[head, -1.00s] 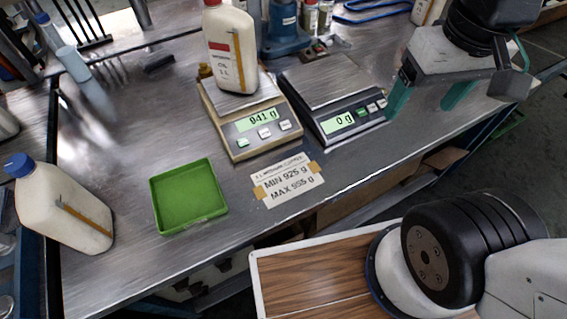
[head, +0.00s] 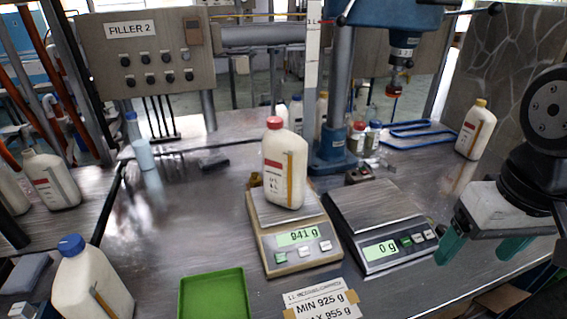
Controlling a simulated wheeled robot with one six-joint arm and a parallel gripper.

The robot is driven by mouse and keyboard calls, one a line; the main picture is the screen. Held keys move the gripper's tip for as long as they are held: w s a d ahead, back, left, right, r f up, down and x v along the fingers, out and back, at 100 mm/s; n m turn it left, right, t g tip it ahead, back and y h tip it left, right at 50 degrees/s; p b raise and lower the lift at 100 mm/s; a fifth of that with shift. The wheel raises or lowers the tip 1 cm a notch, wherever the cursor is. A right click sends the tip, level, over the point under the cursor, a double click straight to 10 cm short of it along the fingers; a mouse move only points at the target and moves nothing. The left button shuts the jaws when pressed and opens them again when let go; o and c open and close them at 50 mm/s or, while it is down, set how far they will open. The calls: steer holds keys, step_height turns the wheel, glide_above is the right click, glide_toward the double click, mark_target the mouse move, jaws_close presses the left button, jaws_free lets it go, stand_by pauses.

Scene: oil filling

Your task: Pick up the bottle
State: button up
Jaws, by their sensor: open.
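A cream oil bottle with a red cap (head: 284,165) stands upright on the left scale (head: 297,238), which reads 941 g. Other cream bottles are in view: a blue-capped bottle (head: 90,283) at the lower left, a yellow-capped bottle (head: 475,130) at the back right, and a bottle (head: 50,180) at the far left. My gripper (head: 482,247), with green fingers, is at the right, apart from every bottle. Its fingers are spread and nothing is between them.
The right scale (head: 382,225) is empty and reads 0 g. A green tray (head: 213,294) and a label with MIN 925 g and MAX 955 g (head: 322,302) lie at the front. A blue filler stand (head: 335,148) rises behind the scales.

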steer(key=shift+o, duration=0.4)
steer(key=m+t+y, duration=0.5)
steer(key=m+y, duration=0.7)
steer(key=m, duration=1.2)
glide_toward(285, 144)
steer(key=w+a+f, duration=0.2)
steer(key=w, duration=0.1)
steer(key=shift+a+f, duration=0.1)
steer(key=shift+a, duration=0.1)
steer(key=shift+w+a+f, duration=0.1)
steer(key=shift+w+a, duration=0.1)
steer(key=shift+w, duration=0.05)
steer(key=x, duration=0.7)
steer(key=shift+w+d+f, duration=0.15)
steer(key=shift+w+f, duration=0.05)
steer(key=shift+w, duration=0.2)
